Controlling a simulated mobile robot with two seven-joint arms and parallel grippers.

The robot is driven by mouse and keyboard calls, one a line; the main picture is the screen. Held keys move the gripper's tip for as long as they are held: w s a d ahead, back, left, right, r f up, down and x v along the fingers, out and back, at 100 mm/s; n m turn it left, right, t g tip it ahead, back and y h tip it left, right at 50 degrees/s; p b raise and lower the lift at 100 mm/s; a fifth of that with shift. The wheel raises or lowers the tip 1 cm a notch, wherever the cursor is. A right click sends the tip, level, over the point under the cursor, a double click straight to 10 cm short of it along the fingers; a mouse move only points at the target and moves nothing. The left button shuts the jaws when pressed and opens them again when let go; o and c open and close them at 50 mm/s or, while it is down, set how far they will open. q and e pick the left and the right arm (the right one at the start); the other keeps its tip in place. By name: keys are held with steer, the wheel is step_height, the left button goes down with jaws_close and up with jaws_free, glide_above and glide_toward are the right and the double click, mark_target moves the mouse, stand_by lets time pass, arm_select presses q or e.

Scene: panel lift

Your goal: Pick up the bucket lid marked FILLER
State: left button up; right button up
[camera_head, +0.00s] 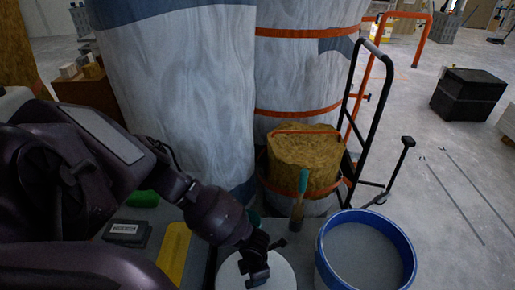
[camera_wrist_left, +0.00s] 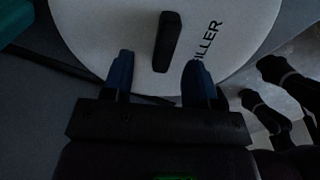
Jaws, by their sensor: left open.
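The bucket lid (camera_head: 284,274) is a white disc at the bottom of the head view, partly covered by my arm. In the left wrist view the lid (camera_wrist_left: 98,30) fills the upper middle, with the letters "ILLER" readable on it. A black bar-shaped handle (camera_wrist_left: 167,40) stands on the lid. My left gripper (camera_wrist_left: 160,72) is open, its two blue-tipped fingers on either side of the handle's near end, with gaps on both sides. In the head view my left gripper (camera_head: 257,270) is over the lid. My right gripper does not show.
A blue-rimmed bucket (camera_head: 367,255) with grey contents stands just right of the lid. A brush (camera_head: 303,185) stands behind it. A dark labelled box (camera_head: 127,233) and a yellow tool (camera_head: 174,255) lie left. Large wrapped rolls (camera_head: 180,90) and a black trolley (camera_head: 370,110) stand behind.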

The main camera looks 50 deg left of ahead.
arm_select(q)
steer(key=f, duration=0.1)
steer(key=f+b, duration=0.1)
steer(key=f, duration=0.2)
steer(key=shift+s+d, duration=0.25)
steer(key=shift+s, duration=0.05)
steer(key=shift+w+f, duration=0.1)
steer(key=shift+f, duration=0.2)
steer(key=shift+r, duration=0.1)
jaws_close()
